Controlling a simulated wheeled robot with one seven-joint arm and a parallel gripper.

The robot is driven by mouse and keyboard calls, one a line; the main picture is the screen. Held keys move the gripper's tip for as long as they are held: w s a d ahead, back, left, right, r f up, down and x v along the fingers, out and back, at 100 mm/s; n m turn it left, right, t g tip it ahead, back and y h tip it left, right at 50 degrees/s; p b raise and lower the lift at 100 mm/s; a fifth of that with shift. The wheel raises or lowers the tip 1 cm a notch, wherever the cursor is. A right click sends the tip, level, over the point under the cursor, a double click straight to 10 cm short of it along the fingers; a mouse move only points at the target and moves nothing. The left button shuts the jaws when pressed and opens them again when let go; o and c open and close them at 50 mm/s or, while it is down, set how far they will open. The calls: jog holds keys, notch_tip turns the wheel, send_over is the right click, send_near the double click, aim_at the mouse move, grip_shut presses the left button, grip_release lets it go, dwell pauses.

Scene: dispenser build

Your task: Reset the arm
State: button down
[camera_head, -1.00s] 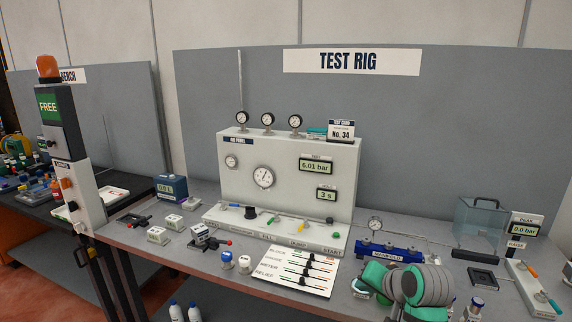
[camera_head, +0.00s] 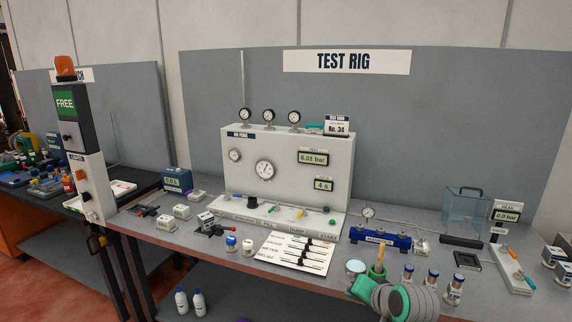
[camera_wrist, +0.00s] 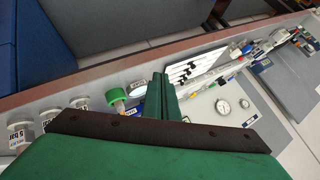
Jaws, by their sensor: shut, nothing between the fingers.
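My gripper (camera_wrist: 160,92) shows in the wrist view as green fingers pressed together, with nothing held between them. They point over the bench's front part, close to a green-capped item (camera_wrist: 116,95). In the head view my green and grey arm is folded low at the bottom right, in front of the bench edge. It hides part of the front edge there, and the fingertips cannot be made out clearly.
The test rig panel (camera_head: 285,170) stands at the back of the bench. A blue manifold (camera_head: 381,239), a white slider card (camera_head: 296,253) and several small bottles (camera_head: 431,279) are near my arm. A clear box (camera_head: 466,212) stands right. A signal post (camera_head: 85,150) rises at left.

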jog(key=s+a+f+t, duration=0.1)
jog(key=s+a+f, duration=0.25)
jog(key=f, duration=0.35)
jog(key=s+a+f+t+h, duration=0.1)
jog(key=s+a+f, duration=0.2)
jog(key=a+f, duration=0.25)
jog(key=s+a+f+t, duration=0.1)
jog(key=s+a+f, duration=0.3)
jog(key=f, duration=0.4)
jog(key=s+a+f+n+t+h, duration=0.1)
jog(key=s+a+f, duration=0.15)
jog(key=s, duration=0.95)
jog(key=s+a+f+n+h, duration=0.1)
jog(key=s+a+h, duration=0.15)
jog(key=s, duration=1.05)
jog(key=s+r+n+t+y, duration=0.1)
jog(key=s+r+n, duration=0.1)
jog(key=s+r, duration=0.2)
jog(key=s+r+n+t, duration=0.1)
jog(key=s+r, duration=0.3)
jog(key=s, duration=0.5)
jog(key=shift+s+a+r+n+y, duration=0.25)
jog(key=shift+a+r+n+y, duration=0.1)
jog(key=shift+n, duration=0.15)
dwell(1.7)
